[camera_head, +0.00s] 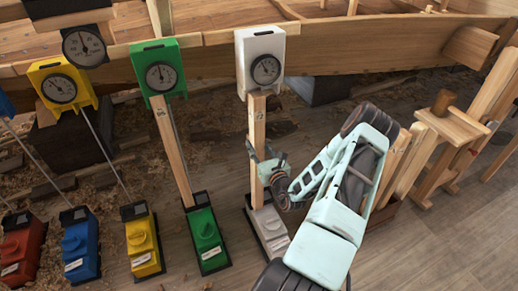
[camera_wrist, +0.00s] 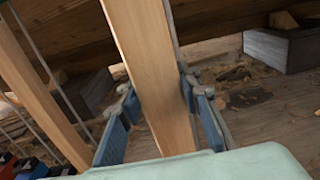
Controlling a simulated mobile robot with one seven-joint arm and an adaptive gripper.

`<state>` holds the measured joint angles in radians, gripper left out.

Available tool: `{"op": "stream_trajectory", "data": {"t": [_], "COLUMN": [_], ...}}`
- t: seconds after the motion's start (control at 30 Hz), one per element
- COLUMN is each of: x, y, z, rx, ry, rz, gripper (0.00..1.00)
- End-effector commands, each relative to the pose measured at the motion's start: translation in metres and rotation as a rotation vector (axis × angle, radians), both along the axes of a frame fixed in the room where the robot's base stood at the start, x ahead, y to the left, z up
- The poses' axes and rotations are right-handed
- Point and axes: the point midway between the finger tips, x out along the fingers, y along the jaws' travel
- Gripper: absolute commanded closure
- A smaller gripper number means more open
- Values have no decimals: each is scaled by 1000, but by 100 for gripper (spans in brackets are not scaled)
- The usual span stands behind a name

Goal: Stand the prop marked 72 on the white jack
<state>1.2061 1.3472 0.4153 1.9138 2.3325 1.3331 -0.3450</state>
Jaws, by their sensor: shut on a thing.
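A light wooden prop (camera_head: 257,135) stands nearly upright above the white jack (camera_head: 269,230), its foot at the jack's top. Its upper end is just under the white dial gauge box (camera_head: 260,62). A small mark shows near its top, too small to read. My gripper (camera_head: 266,168) is shut around the prop's lower half. In the wrist view the prop (camera_wrist: 152,70) runs between the two blue finger pads of my gripper (camera_wrist: 158,118). I cannot tell whether the prop's foot rests fully on the jack.
A second prop (camera_head: 175,150) stands between the green jack (camera_head: 205,235) and the green gauge (camera_head: 160,72). Yellow (camera_head: 142,242), blue (camera_head: 80,246) and red (camera_head: 21,248) jacks stand to the left. A wooden rack with props (camera_head: 445,130) is at right. Shavings litter the floor beneath the hull planks (camera_head: 390,45).

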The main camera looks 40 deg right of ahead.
Motion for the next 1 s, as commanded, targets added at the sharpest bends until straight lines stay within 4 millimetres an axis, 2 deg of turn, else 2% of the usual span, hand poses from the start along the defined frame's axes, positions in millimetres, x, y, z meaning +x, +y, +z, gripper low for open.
{"op": "stream_trajectory", "data": {"t": [0.6,1.0], "x": [39,47], "y": [-9,-11], "z": [1,2], "rx": [-2,-2], "ry": [-6,-5], "rz": [0,0], "gripper": [100,100]}}
